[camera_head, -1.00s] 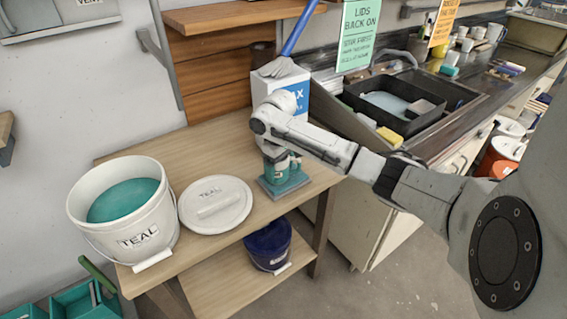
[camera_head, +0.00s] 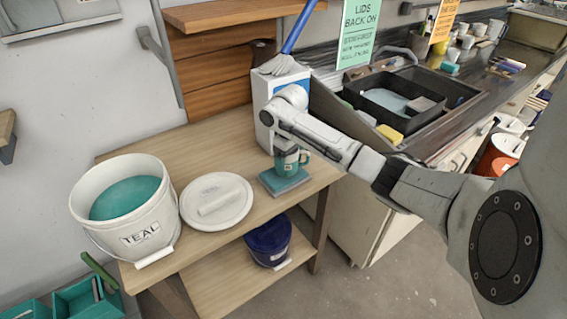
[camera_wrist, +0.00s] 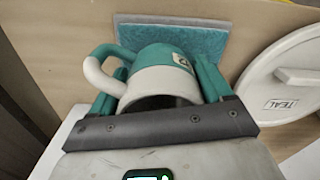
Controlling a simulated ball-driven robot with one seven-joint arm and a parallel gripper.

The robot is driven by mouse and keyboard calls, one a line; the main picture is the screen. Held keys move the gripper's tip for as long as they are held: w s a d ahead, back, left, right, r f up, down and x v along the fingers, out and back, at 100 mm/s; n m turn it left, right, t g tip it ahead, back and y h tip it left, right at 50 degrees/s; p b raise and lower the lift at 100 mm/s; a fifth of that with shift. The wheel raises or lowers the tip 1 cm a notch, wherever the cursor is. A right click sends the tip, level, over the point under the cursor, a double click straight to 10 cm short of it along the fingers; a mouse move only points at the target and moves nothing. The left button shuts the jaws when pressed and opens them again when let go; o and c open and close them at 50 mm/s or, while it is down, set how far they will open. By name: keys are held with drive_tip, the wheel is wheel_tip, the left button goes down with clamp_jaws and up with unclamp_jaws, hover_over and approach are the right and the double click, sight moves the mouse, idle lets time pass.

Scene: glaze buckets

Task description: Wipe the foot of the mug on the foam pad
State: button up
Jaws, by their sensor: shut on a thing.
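The mug (camera_head: 291,161) is teal towards its foot and white near its rim, with its open top facing the camera in the wrist view (camera_wrist: 161,82). Its handle points left there. My gripper (camera_wrist: 160,85) is shut on the mug, with a teal finger on either side of its body. The flat teal foam pad (camera_head: 284,182) lies on the table's right end. The mug is upright over the pad's back part and looks slightly raised. The pad (camera_wrist: 190,38) shows beyond the mug in the wrist view; whether the foot touches it is hidden.
A white lid marked TEAL (camera_head: 215,203) lies left of the pad. An open white bucket of teal glaze (camera_head: 125,210) stands at the table's left end. A white and blue box (camera_head: 262,100) stands close behind my gripper. A blue bucket (camera_head: 268,243) sits on the lower shelf.

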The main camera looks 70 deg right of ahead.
drive_tip(key=shift+s+d+f, duration=0.15)
drive_tip(key=shift+s+d, duration=0.5)
drive_tip(key=shift+d, duration=0.25)
drive_tip(key=shift+w+a+p, duration=0.65)
drive_tip(key=shift+a, duration=0.35)
drive_tip(key=shift+w+a+p, duration=0.6)
drive_tip(key=shift+a+p, duration=0.1)
drive_tip(key=shift+a, duration=0.35)
drive_tip(key=shift+w+a+p, duration=0.65)
drive_tip(key=shift+a, duration=0.35)
drive_tip(key=shift+s+d+r, duration=0.1)
drive_tip(key=shift+s+d, duration=0.5)
drive_tip(key=shift+d, duration=0.45)
drive_tip(key=shift+s+d+r, duration=0.1)
drive_tip(key=shift+s+d, duration=0.55)
drive_tip(key=shift+d, duration=0.35)
drive_tip(key=shift+s+d+r, duration=0.1)
drive_tip(key=shift+s+d, duration=0.5)
drive_tip(key=shift+d, duration=0.45)
drive_tip(key=shift+r, duration=0.1)
wheel_tip(320, 180, up, 7)
